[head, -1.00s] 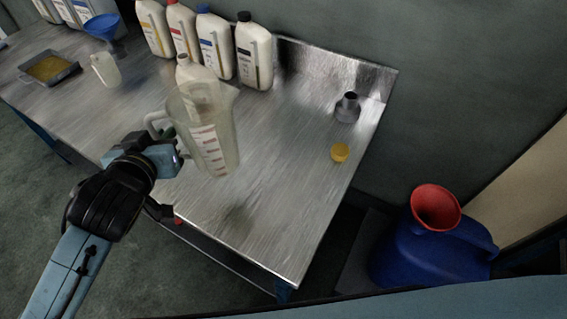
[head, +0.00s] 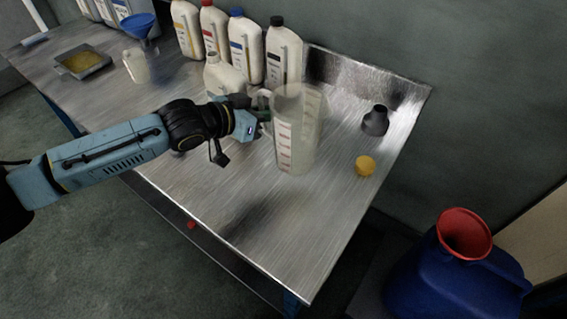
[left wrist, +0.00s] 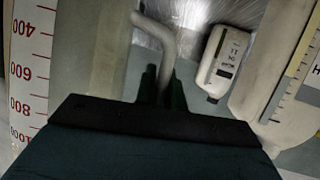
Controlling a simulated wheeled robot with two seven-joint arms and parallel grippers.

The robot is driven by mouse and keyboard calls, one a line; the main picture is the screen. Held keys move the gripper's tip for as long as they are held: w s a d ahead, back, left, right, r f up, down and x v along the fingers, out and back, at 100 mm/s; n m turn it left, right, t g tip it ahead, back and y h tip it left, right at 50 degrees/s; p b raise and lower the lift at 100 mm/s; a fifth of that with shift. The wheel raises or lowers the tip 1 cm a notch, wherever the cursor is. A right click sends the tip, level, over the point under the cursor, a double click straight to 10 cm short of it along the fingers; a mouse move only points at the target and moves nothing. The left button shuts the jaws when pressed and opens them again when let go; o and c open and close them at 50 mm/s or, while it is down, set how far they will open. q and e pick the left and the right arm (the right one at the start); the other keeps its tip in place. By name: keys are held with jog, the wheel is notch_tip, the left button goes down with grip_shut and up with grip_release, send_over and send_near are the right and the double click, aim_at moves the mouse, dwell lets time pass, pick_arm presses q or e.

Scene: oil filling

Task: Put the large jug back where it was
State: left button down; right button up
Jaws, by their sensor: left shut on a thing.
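The large jug (head: 299,135) is a clear measuring jug with red markings, upright in the head view over the right half of the metal table. My left gripper (head: 262,115) is shut on its handle, on the jug's left side. A shadow on the table to its lower left suggests the jug is held above the surface. In the left wrist view the jug's scale (left wrist: 30,75) shows at the left and its pale handle (left wrist: 160,45) runs between the fingers (left wrist: 162,88). My right gripper is not in view.
Behind the jug stand an open pale canister (head: 225,78) and a row of capped canisters (head: 285,52). The front right of the table (head: 290,230) is clear. A blue jug with red funnel (head: 464,234) stands off the table.

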pick_arm(q)
notch_tip(320, 180, down, 8)
jog(key=shift+f+b, duration=0.15)
jog(key=shift+b, duration=0.6)
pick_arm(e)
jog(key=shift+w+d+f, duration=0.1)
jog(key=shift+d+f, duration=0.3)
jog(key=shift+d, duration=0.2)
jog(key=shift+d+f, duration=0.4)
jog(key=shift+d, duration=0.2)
pick_arm(q)
jog(key=c, duration=1.5)
grip_release()
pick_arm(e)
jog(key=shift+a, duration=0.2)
